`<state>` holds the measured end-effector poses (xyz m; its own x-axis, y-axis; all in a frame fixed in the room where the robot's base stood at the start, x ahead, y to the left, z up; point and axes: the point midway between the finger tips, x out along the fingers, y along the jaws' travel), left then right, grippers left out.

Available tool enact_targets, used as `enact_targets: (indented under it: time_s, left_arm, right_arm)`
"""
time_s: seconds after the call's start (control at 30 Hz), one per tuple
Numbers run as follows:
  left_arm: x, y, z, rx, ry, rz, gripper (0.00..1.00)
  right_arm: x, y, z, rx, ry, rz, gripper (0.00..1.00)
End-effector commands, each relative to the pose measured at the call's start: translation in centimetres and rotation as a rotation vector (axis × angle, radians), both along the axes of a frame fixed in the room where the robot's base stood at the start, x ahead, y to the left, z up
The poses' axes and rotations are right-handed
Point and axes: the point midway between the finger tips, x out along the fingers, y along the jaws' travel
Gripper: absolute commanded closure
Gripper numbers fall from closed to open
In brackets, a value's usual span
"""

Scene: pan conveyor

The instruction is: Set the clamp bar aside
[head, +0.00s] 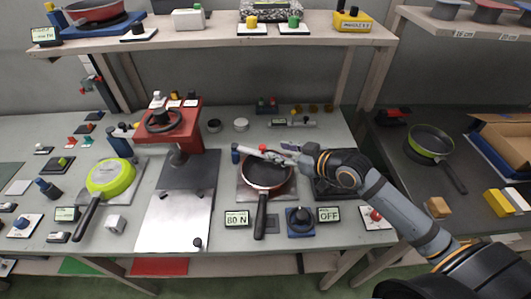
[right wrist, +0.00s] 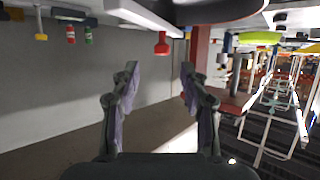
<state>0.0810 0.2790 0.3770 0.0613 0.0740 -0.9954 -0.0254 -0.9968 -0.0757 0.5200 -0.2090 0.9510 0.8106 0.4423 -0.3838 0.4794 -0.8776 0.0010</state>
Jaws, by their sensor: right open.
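The clamp bar (head: 250,151) is a pale bar with a red knob (head: 262,148). It lies across the far part of a dark pan with a red outside (head: 267,176), with a blue post (head: 235,153) at its left end. My right gripper (head: 290,154) is at the bar's right end and hides part of it. In the right wrist view its two fingers (right wrist: 158,72) are apart with nothing between them. There the bar (right wrist: 145,14) and its red knob (right wrist: 161,44) show upside down beyond the fingertips. My left gripper is not in view.
A red press (head: 172,118) stands left of the pan, and a green pan (head: 110,179) lies farther left. A dial box (head: 299,222) and displays stand in front of the pan. A shelf (head: 220,30) spans the back. The pale plate (head: 178,222) front left is mostly bare.

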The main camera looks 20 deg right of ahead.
Motion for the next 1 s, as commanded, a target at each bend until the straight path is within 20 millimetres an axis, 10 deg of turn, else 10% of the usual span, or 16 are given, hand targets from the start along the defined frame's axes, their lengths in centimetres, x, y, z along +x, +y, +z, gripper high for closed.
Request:
enact_targets:
  time_s: [0.23,0.87,1.0]
  left_arm:
    - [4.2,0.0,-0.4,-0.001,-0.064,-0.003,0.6]
    - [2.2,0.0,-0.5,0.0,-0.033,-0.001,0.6]
    - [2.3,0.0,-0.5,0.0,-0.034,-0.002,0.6]
  right_arm:
    - [2.6,1.6,-0.9,0.01,-0.001,0.0,0.55]
    - [5.5,3.3,-2.4,0.001,0.002,0.006,0.55]
    - [5.5,3.3,-2.4,0.001,0.001,0.006,0.71]
